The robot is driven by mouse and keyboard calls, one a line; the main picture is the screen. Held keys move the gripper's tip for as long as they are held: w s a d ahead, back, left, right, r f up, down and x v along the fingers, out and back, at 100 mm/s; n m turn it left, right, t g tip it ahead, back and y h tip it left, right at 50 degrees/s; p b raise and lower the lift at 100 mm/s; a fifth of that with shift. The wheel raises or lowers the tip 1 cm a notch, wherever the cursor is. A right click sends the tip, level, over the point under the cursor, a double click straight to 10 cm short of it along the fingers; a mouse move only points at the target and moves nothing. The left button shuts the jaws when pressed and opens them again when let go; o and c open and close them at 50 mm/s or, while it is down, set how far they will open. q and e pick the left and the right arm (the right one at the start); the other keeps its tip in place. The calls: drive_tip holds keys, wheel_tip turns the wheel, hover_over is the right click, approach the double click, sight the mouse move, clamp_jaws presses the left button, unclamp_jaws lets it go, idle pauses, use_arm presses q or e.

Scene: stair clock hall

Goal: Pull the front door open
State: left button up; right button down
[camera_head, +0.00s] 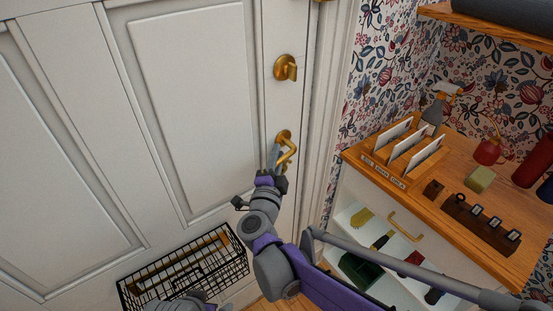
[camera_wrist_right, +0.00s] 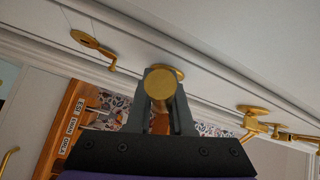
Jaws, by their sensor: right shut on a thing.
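The front door (camera_head: 195,90) is white and panelled and fills the left of the head view. It looks flush with its frame (camera_head: 335,80). Its brass handle (camera_head: 291,152) sits near the door's right edge, below a brass thumb-turn (camera_head: 286,68). My right gripper (camera_head: 273,161) is at the handle, shut on it. In the right wrist view the round brass end of the handle (camera_wrist_right: 160,88) shows between the two dark fingers. The fingers hide part of the handle. My left gripper does not clearly show.
A black wire basket (camera_head: 185,270) is on the door's lower part. Right of the frame stands a wooden-topped cabinet (camera_head: 465,215) with a letter rack (camera_head: 400,160), a lamp (camera_head: 437,108) and open shelves of brushes. A shelf (camera_head: 490,25) juts out above.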

drive_tip(key=shift+w+d+f+n+t+y+b, duration=0.2)
drive_tip(key=shift+f+n+t+b, duration=0.2)
drive_tip(key=shift+n+t+b, duration=0.4)
drive_tip(key=shift+w+d+f+n+t+y+b, duration=0.1)
drive_tip(key=shift+d+f+n+t+y+b, duration=0.2)
drive_tip(key=shift+n+t+b, duration=0.5)
drive_tip(key=shift+a, duration=0.1)
drive_tip(key=shift+s+f, duration=0.1)
